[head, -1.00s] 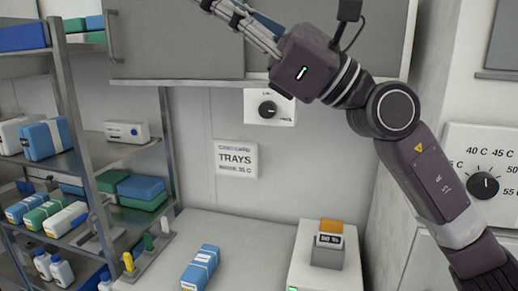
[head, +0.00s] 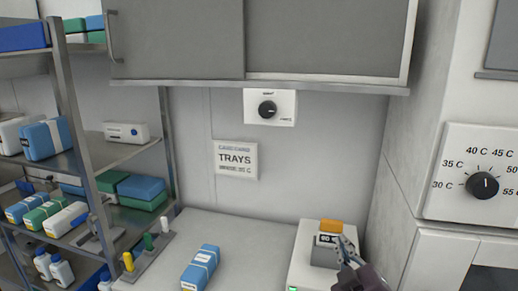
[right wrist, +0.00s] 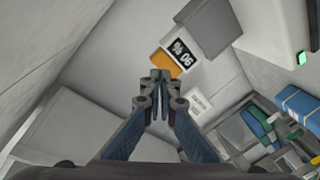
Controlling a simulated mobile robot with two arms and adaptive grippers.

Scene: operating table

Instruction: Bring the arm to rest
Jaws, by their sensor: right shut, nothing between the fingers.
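My right gripper (head: 346,248) is low at the right of the head view, beside and in front of a small grey device with an orange top (head: 328,239). Its fingers are closed together with nothing between them. In the right wrist view the closed fingertips (right wrist: 160,76) point toward the wall side, with the orange-topped device (right wrist: 177,58) and its display just beyond them. I cannot tell whether they touch it. Most of my right arm is outside the head view. My left gripper is not in view.
A blue box (head: 201,268) lies on the counter (head: 240,225). A shelf rack (head: 75,130) with several boxes stands at the left. A wall cabinet (head: 250,40) hangs above, over a small dial (head: 267,108). A larger temperature dial (head: 481,184) is at the right.

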